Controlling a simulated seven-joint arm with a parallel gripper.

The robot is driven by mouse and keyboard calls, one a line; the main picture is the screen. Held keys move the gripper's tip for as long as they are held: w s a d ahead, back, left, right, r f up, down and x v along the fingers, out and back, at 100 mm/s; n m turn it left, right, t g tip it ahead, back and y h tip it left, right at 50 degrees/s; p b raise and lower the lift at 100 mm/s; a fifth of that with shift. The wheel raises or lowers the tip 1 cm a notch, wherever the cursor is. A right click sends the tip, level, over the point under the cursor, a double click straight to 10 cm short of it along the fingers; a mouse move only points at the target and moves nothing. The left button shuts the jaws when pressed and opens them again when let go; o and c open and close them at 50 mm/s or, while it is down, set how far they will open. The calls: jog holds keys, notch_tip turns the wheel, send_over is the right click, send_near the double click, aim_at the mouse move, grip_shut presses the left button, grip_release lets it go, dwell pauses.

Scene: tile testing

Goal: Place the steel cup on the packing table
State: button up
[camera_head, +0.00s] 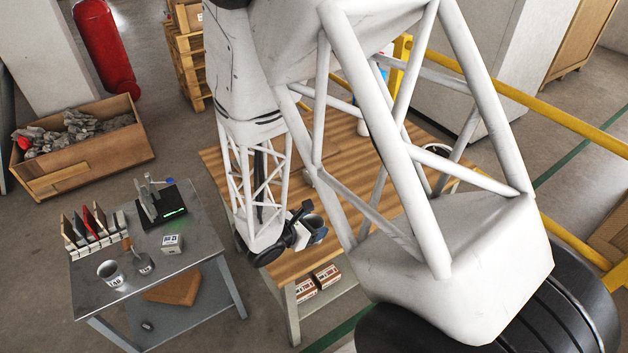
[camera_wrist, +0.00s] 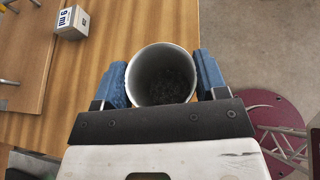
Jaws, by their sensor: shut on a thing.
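The steel cup (camera_wrist: 161,76) is between the two blue fingers of my gripper (camera_wrist: 161,84) in the wrist view. The cup is grey, with its open mouth toward the camera and a dark, rough-looking inside. My gripper (camera_head: 308,232) is shut on it, and the cup (camera_head: 315,222) shows partly in the head view. Both are over the front part of the packing table (camera_head: 290,264), which has a striped wooden top. In the wrist view the packing table (camera_wrist: 112,32) lies behind and left of the cup. I cannot tell whether the cup's base touches the top.
A grey metal table (camera_head: 195,262) at the left carries a labelled cup (camera_head: 110,273), a tile rack (camera_head: 95,235), a dark device (camera_head: 163,205) and a small white box (camera_head: 172,244). A labelled box (camera_wrist: 72,22) stands at the upper left in the wrist view. My arm hides much of the packing table.

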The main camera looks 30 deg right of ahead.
jog(key=w+d+f, duration=0.1)
jog(key=w+d, duration=0.3)
jog(key=w, duration=0.9)
jog(key=shift+w+d+f, duration=0.15)
jog(key=shift+w+d, duration=0.05)
jog(key=shift+w, duration=0.15)
jog(key=shift+w+d+f, duration=0.1)
jog(key=shift+w+f, duration=0.1)
jog(key=shift+f, duration=0.7)
jog(key=shift+w+f, duration=0.2)
jog(key=shift+f, duration=0.7)
jog(key=shift+f, duration=0.1)
jog(key=o, duration=1)
jog(key=shift+o, duration=0.2)
jog(key=v, duration=1.2)
